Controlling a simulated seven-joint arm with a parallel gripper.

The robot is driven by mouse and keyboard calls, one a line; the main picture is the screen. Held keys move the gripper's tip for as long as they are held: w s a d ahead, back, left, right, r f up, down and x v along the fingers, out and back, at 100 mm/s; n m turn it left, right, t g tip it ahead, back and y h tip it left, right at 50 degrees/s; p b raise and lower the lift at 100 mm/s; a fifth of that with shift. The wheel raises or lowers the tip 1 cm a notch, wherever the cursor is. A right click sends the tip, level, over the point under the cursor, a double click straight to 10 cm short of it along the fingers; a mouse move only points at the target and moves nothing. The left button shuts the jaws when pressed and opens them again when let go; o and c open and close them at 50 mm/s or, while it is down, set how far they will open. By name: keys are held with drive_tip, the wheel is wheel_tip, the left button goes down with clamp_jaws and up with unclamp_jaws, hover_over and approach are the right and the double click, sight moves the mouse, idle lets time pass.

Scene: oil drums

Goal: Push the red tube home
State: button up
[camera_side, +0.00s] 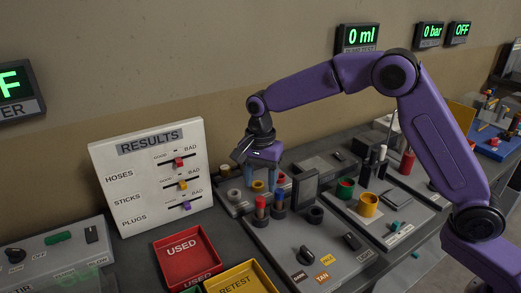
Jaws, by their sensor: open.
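A red tube (260,203) stands upright in a dark round holder on a grey panel (290,250), left of the middle. My gripper (265,183) points down above and just behind these two tubes. Its jaws are open, and I see nothing held. The small size hides whether a fingertip touches a tube. Another small red thing (282,178) shows partly behind the tubes.
A red USED tray (187,258) and a yellow RETEST tray (243,279) lie at the front. A white RESULTS board (150,175) stands left. Green and yellow cups (368,205) stand right.

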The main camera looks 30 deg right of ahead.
wheel_tip(320, 180, up, 9)
drive_tip(key=s+n, duration=0.6)
drive_tip(key=s, duration=0.3)
drive_tip(key=s+d+f+n, duration=0.1)
drive_tip(key=s+d+n, duration=0.4)
drive_tip(key=s, duration=0.4)
drive_tip(key=s+d+f+n, duration=0.2)
drive_tip(key=s+d+n, duration=0.3)
drive_tip(key=s, duration=0.4)
drive_tip(key=s+d+f+n, duration=0.2)
drive_tip(key=s+d+n, duration=0.3)
drive_tip(key=s+n, duration=0.2)
drive_tip(key=shift+s+d, duration=0.3)
drive_tip(key=shift+s, duration=0.8)
